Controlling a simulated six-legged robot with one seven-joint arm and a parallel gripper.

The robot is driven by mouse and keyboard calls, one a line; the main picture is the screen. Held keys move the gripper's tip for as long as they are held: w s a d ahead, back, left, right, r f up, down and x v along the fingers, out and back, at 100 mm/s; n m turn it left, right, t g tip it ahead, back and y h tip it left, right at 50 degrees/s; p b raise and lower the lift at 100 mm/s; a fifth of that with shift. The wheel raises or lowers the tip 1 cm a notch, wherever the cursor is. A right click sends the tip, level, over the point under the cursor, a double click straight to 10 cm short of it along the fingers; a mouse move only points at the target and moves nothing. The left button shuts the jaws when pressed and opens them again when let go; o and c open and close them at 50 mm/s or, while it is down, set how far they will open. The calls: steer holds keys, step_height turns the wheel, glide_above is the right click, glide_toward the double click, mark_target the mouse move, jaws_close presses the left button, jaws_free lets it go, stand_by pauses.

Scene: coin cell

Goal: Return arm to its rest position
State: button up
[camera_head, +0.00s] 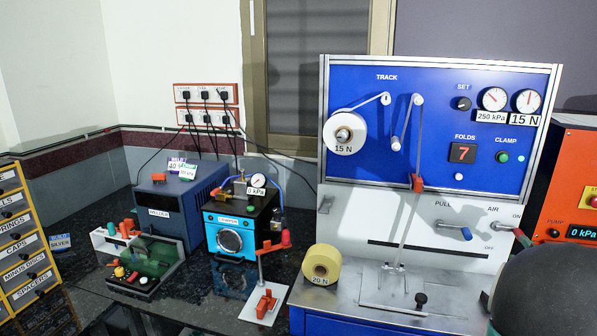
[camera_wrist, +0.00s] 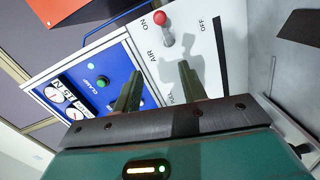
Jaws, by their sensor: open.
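My gripper (camera_wrist: 160,78) shows in the wrist view with its two dark green fingers apart and nothing between them. It faces the white lower panel (camera_wrist: 205,45) of the track machine, and its shadow falls on that panel. A lever with a red knob (camera_wrist: 162,19) stands beyond the fingertips, by the AIR, ON and OFF labels, apart from them. In the head view a dark rounded part of my arm (camera_head: 560,285) fills the lower right corner. My fingers are not clearly visible there.
The blue track machine (camera_head: 450,125) stands close in front, with a blue-knobbed lever (camera_head: 466,234) and a steel worktop (camera_head: 340,305). An orange pump unit (camera_head: 575,190) is at right. A yellow roll (camera_head: 322,264), welder (camera_head: 175,205), crimper (camera_head: 235,225) and drawers (camera_head: 22,240) are left.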

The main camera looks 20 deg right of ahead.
steer(key=w+a+r+m+g+y, duration=0.15)
steer(key=a+m, duration=0.25)
steer(key=a, duration=1)
steer(key=w+a+r+m+g+y, duration=0.1)
steer(key=w+a+m+g+y, duration=0.2)
steer(key=a, duration=1.1)
steer(key=s+a+f+m+g+y, duration=0.1)
steer(key=s+a+f+g+y, duration=0.1)
steer(key=s+a, duration=0.6)
steer(key=s+a+f+m+g+y, duration=0.1)
steer(key=s+a+f+g+y, duration=0.1)
steer(key=s+a, duration=0.6)
steer(key=a+y, duration=0.1)
steer(key=a, duration=0.6)
steer(key=shift+a+f, duration=0.3)
steer(key=shift+c, duration=0.6)
steer(key=shift+d, duration=0.1)
steer(key=shift+d, duration=0.15)
